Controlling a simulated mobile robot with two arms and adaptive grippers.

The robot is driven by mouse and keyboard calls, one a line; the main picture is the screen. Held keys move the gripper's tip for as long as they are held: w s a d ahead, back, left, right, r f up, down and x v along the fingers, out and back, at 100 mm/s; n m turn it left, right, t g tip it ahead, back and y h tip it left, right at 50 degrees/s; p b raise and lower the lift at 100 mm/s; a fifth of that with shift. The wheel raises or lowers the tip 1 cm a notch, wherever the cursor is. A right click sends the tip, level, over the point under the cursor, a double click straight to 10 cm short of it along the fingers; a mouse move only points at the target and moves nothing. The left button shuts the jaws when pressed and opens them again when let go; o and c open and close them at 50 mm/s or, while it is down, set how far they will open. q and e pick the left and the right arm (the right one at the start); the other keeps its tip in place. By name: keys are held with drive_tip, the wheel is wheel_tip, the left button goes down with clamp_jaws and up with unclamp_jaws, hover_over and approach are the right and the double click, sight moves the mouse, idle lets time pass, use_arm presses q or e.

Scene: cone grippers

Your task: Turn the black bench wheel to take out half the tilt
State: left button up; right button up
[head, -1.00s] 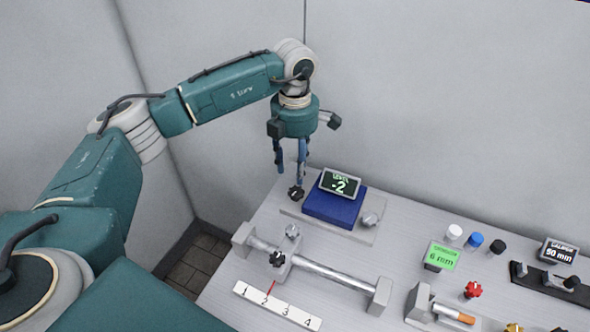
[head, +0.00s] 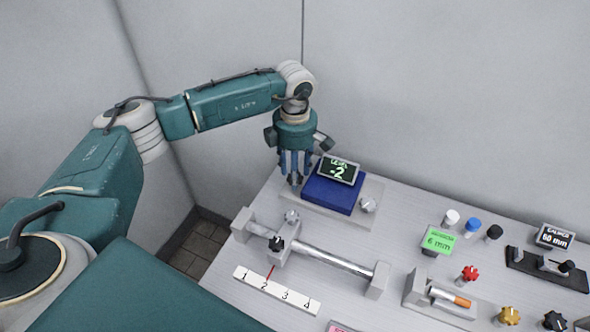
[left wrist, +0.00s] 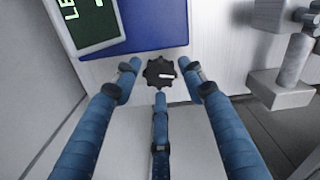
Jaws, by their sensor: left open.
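The black bench wheel (left wrist: 160,73) is a small lobed knob with a white mark, beside the blue level block (head: 332,194). In the left wrist view it sits between the blue fingertips, with gaps showing around it. My left gripper (head: 294,178) points straight down over it, with its fingers open, and hides most of the wheel in the head view. The level display (head: 338,170) on the block reads -2. A silver knob (head: 368,205) is at the block's right corner. My right gripper is not in view.
A rail with a slider and black knob (head: 277,243) lies in front, by a 1-to-4 scale (head: 277,291). To the right are a green 6 mm display (head: 437,240), coloured caps, a red knob (head: 469,273) and a calliper (head: 548,265). Walls stand close behind and left.

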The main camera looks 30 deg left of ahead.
use_arm(q)
drive_tip(key=shift+f, duration=0.35)
drive_tip(key=c, duration=0.9)
drive_tip(key=n+b, duration=0.1)
drive_tip(key=n, duration=0.1)
drive_tip(key=shift+f+n, duration=0.1)
drive_tip(key=shift+n, duration=0.2)
drive_tip(key=shift+n+b, duration=0.45)
drive_tip(key=shift+n, duration=0.65)
drive_tip(key=o, duration=0.9)
